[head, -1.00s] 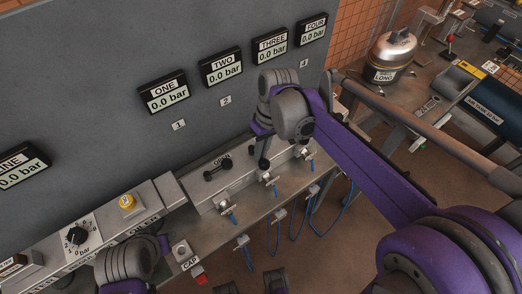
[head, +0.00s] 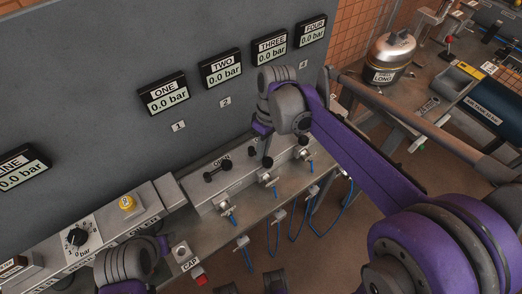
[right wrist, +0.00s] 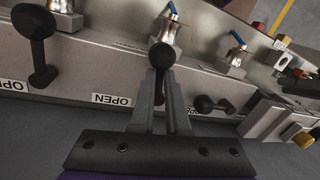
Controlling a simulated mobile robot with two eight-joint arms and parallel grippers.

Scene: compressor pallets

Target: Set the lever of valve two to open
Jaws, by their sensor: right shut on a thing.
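The black lever of valve two shows its round knob (right wrist: 162,55) in the right wrist view, just past my fingertips. My right gripper (right wrist: 160,88) is shut on this lever. Its fingers hide most of the shaft, so the lever's exact angle is hard to tell. In the head view my right gripper (head: 264,147) reaches down onto the valve block (head: 240,180), below the TWO display (head: 221,68), which reads 0.0 bar. An OPEN label (right wrist: 110,99) lies beside the fingers in the wrist view. My left gripper is out of view.
The neighbouring black lever of valve one (head: 218,171) is close by; it also shows in the wrist view (right wrist: 210,104). Another lever (right wrist: 37,45) stands on the other side. Metal fittings with blue hoses (head: 270,180) line the front edge. The panel wall rises behind.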

